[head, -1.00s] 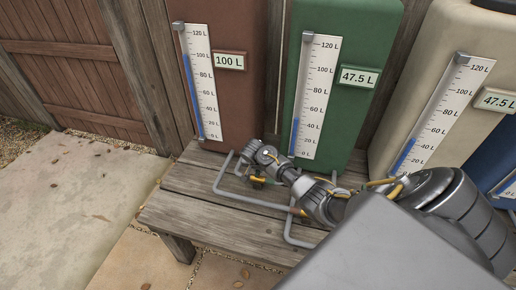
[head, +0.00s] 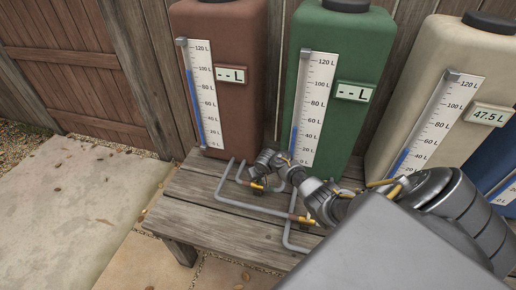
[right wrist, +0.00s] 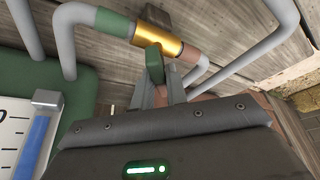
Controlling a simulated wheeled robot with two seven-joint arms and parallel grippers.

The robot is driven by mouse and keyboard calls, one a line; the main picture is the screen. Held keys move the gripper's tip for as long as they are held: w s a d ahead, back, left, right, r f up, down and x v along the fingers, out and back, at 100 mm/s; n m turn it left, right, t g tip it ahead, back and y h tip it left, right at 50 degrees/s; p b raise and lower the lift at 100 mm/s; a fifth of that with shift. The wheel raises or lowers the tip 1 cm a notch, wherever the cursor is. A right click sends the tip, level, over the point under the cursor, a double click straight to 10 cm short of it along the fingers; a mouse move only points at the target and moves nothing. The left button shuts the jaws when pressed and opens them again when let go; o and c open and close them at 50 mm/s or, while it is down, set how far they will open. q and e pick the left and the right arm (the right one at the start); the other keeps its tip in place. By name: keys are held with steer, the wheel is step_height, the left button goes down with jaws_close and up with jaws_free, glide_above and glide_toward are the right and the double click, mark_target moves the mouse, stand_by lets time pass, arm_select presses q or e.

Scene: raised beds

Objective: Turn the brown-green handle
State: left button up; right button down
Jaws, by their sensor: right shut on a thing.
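The brown-green valve has a brass body (right wrist: 158,40) with a green band on one side and a brown band on the other in the right wrist view. Its handle (right wrist: 154,66), green on the side that shows, stands between my fingertips. My right gripper (right wrist: 156,92) is shut on this handle. In the head view the brass valve (head: 257,186) sits on the pipe in front of the brown tank (head: 235,120) and green tank (head: 345,105), with my arm close above it. My left gripper is not in view.
Grey pipes (head: 250,207) run over the wooden bench (head: 205,228). Another brass valve (head: 302,219) lies nearer the front. A cream tank (head: 425,75) and a blue tank (head: 500,165) stand at the right. Paving at the left is clear.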

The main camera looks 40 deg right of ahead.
steer(key=shift+d+n+y, duration=0.1)
steer(key=shift+n+y, duration=0.3)
steer(key=shift+n, duration=0.5)
steer(key=shift+f+n+y, duration=0.1)
steer(key=shift+n+y, duration=0.3)
steer(key=shift+n, duration=0.5)
steer(key=n+y+b, duration=0.1)
steer(key=n, duration=0.2)
steer(key=shift+f+b, duration=0.1)
steer(key=shift+b, duration=0.2)
steer(key=shift+s+n+g+y+b, duration=0.1)
steer(key=shift+n+g+y+b, duration=0.3)
steer(key=shift+n, duration=0.6)
steer(key=c, duration=1.4)
jaws_free()
steer(key=shift+c, duration=0.2)
steer(key=shift+r, duration=0.25)
